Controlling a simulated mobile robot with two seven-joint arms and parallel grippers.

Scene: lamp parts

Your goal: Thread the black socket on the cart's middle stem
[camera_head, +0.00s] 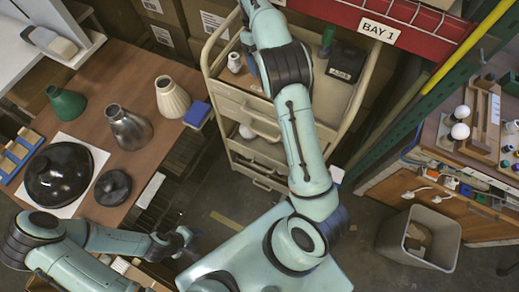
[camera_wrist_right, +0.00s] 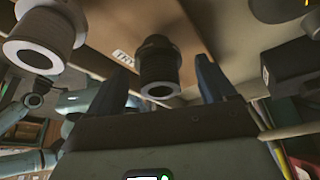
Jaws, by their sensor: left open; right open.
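A black socket (camera_wrist_right: 158,60) with a pale ring at its near end shows in the right wrist view. My right gripper (camera_wrist_right: 162,70) is open, with one finger on each side of it; I cannot tell whether they touch it. In the head view my right arm reaches over the cart (camera_head: 212,58) and largely hides this gripper and the socket. The cart's middle stem cannot be made out. My left gripper (camera_head: 184,240) is open and empty, low at left.
A black box (camera_head: 346,62) and a green upright piece (camera_head: 327,42) are on the cart's right. The left table (camera_head: 110,95) holds lampshades and a black dome (camera_head: 58,172). A grey bin (camera_head: 420,238) stands on the floor at right. A workbench (camera_head: 465,205) stands behind it.

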